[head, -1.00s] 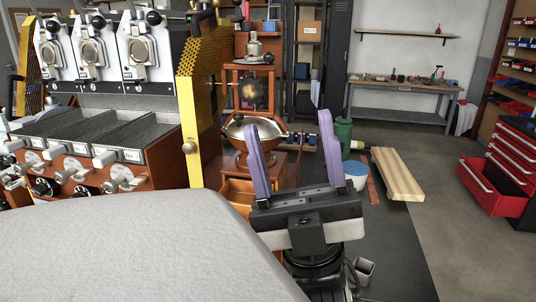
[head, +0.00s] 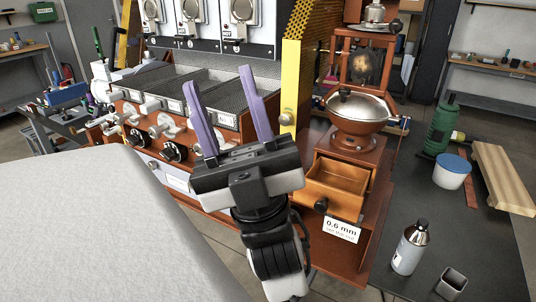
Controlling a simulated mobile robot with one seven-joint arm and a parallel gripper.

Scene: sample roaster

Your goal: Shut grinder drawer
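A dark round knob (head: 321,205) sits on the drawer's front. My gripper (head: 222,108) has two purple fingers spread wide apart with nothing between them. It points up and stands left of the drawer in the picture, apart from it. My gripper's body partly covers the roaster's lower front.
The sample roaster (head: 205,90) with trays and levers stands to the left. A label reading 0.6 mm (head: 341,230) is below the drawer.

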